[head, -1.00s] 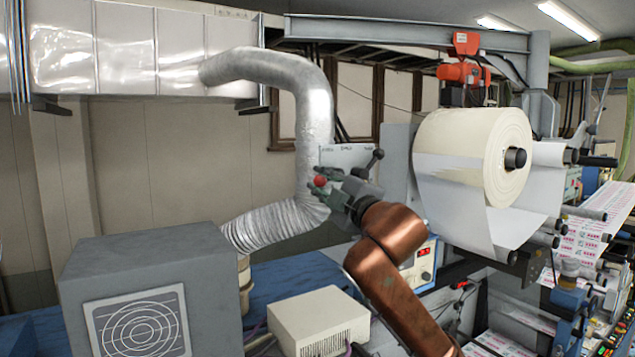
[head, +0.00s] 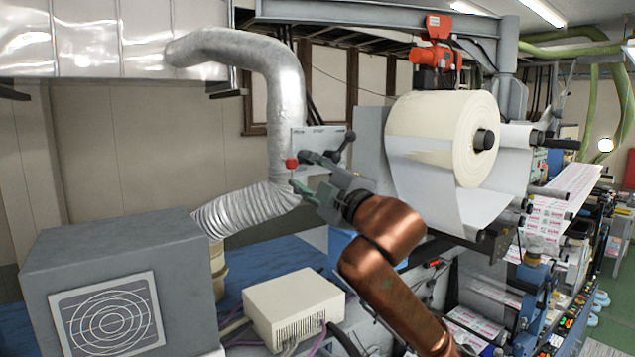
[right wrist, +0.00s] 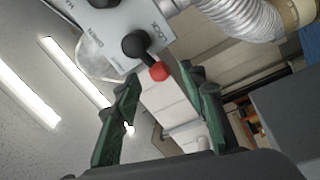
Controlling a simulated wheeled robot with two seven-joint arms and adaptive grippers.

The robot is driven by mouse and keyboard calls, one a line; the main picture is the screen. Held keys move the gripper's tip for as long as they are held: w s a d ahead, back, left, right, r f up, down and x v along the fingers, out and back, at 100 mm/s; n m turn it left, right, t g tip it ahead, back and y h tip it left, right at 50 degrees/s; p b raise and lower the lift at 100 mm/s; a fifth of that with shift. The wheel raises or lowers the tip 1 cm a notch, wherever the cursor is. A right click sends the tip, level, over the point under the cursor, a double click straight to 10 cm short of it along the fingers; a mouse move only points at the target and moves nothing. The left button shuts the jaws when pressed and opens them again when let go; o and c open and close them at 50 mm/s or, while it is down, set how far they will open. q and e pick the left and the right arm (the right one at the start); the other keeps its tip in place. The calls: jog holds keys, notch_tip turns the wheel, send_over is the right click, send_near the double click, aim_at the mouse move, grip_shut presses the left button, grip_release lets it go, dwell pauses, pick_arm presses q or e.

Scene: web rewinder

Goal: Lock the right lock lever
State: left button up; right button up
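A lever with a red ball end (head: 291,163) is on a pale panel (head: 321,139) beside the paper roll. In the right wrist view the red ball (right wrist: 159,71) is joined to a black hub (right wrist: 135,43), close to the printed word LOCK. My right gripper (head: 299,174) is just below and right of the red ball. In the right wrist view its two green fingers (right wrist: 163,88) are spread with nothing between them. The red ball appears beyond the tips, between their lines. I cannot tell whether a finger touches it. My left gripper is not in view.
A black-knobbed lever (head: 349,137) rises at the panel's right. A large paper roll (head: 445,135) stands to the right. A silver duct (head: 280,95) runs behind. A grey box (head: 115,285) and a beige box (head: 293,305) are in front.

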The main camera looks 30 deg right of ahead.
jog(key=s+f, duration=0.1)
jog(key=s, duration=0.5)
jog(key=shift+s+d, duration=0.25)
jog(key=shift+w+a+f, duration=0.1)
